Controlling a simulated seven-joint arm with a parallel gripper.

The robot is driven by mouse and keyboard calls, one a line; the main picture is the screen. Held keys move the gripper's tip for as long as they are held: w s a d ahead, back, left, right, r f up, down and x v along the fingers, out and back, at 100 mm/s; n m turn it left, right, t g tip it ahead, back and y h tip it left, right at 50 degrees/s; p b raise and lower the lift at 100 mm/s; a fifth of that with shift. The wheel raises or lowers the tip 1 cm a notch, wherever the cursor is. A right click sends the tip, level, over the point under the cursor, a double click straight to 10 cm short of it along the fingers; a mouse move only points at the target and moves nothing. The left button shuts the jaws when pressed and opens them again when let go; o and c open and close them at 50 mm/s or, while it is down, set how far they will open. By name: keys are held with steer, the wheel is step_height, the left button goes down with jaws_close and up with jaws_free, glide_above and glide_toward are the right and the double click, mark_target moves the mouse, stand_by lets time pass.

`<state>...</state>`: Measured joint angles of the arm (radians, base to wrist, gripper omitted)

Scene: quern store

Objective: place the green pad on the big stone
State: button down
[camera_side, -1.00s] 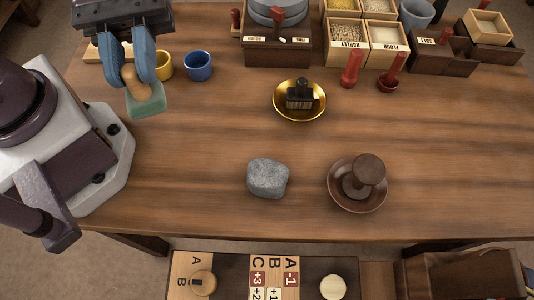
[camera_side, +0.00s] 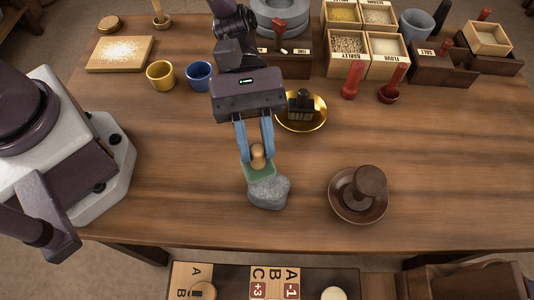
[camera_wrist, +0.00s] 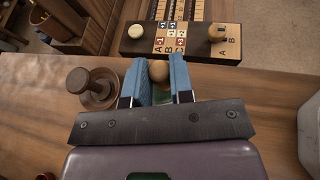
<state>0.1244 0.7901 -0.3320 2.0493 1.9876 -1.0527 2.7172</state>
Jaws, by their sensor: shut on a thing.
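My gripper (camera_side: 256,152) has its blue fingers shut on the round wooden knob of the green pad (camera_side: 252,171). The fingers and knob also show in the wrist view (camera_wrist: 160,72), where most of the pad is hidden behind my gripper. In the side view the pad is at the upper left edge of the big grey stone (camera_side: 268,193) and overlaps it in the picture. I cannot tell whether the pad touches the stone or hangs just above it. The stone is hidden in the wrist view.
A brown dish with a dark wooden stamp (camera_side: 368,183) stands right of the stone. A gold dish (camera_side: 319,118) with a black weight is behind. Yellow (camera_side: 160,76) and blue (camera_side: 199,76) cups stand back left. The table left of the stone is clear.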

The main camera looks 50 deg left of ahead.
mark_target(267, 161)
steer(key=shift+w+d+f, duration=0.4)
steer(key=shift+f, duration=0.2)
steer(key=shift+w+d+f, duration=0.1)
steer(key=shift+f, duration=0.8)
steer(key=shift+w+d+f, duration=0.1)
steer(key=shift+f, duration=0.8)
steer(key=shift+f, duration=0.1)
steer(key=c, duration=1)
jaws_free()
steer(key=shift+a+r, duration=0.15)
steer(key=shift+r, duration=0.05)
steer(key=v, duration=1.1)
steer(key=shift+w+a, duration=0.2)
steer(key=shift+a, duration=0.1)
